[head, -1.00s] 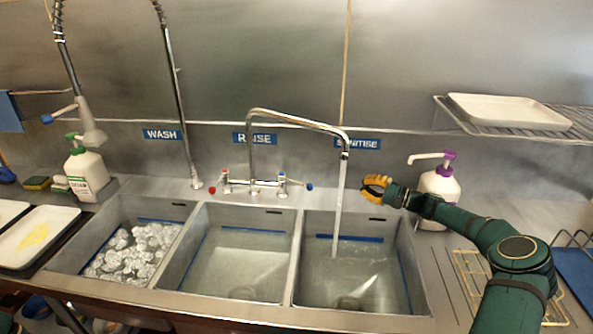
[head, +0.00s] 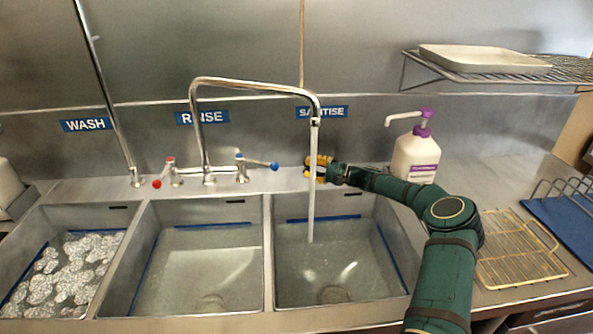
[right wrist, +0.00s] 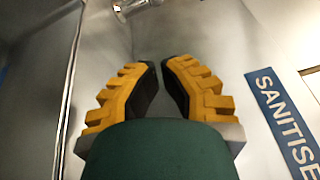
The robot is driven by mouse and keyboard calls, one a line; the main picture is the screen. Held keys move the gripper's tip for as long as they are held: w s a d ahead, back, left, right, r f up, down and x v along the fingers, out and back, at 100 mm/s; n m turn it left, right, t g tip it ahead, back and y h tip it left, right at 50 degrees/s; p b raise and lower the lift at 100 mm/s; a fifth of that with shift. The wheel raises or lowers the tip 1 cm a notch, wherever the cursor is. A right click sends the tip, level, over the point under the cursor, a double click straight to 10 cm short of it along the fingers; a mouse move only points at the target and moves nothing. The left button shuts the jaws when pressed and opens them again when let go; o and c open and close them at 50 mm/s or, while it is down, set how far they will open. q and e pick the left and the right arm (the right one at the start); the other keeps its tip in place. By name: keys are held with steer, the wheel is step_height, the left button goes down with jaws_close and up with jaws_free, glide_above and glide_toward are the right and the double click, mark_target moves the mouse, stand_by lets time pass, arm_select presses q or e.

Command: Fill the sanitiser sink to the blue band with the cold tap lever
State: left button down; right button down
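The sanitiser sink (head: 290,290) is the right-hand basin under the SANITISE sign. Its blue band (head: 324,218) shows on the back wall, above the water surface (head: 350,268). A water stream (head: 311,215) falls into it from the spout (head: 314,112). The cold tap lever (head: 262,164), blue-tipped, points right from the tap body. My right gripper (head: 311,168) is behind the sink's back edge, overlapping the stream in view, right of the lever and apart from it. In the right wrist view its yellow fingers (right wrist: 160,66) have a narrow gap, with nothing between. My left gripper is not in view.
The red-tipped hot lever (head: 160,180) is on the left of the tap. A purple-topped pump bottle (head: 413,158) stands right of my gripper. The rinse sink (head: 200,285) and a foamy wash sink (head: 70,270) lie left. A gold rack (head: 515,255) is at right.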

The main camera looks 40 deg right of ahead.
mark_target(256, 162)
steer(key=b+x, duration=0.1)
steer(key=x, duration=0.8)
steer(key=shift+w+f, duration=0.1)
steer(key=shift+s+a+r, duration=0.15)
steer(key=shift+s+a, duration=0.2)
steer(key=shift+a, duration=0.15)
steer(key=shift+s+a+r, duration=0.15)
steer(key=shift+s+a, duration=0.15)
steer(key=shift+a, duration=0.25)
steer(key=shift+s+a+r, duration=0.1)
steer(key=shift+s+a, duration=0.1)
steer(key=shift+a, duration=0.5)
steer(key=shift+s+a, duration=0.1)
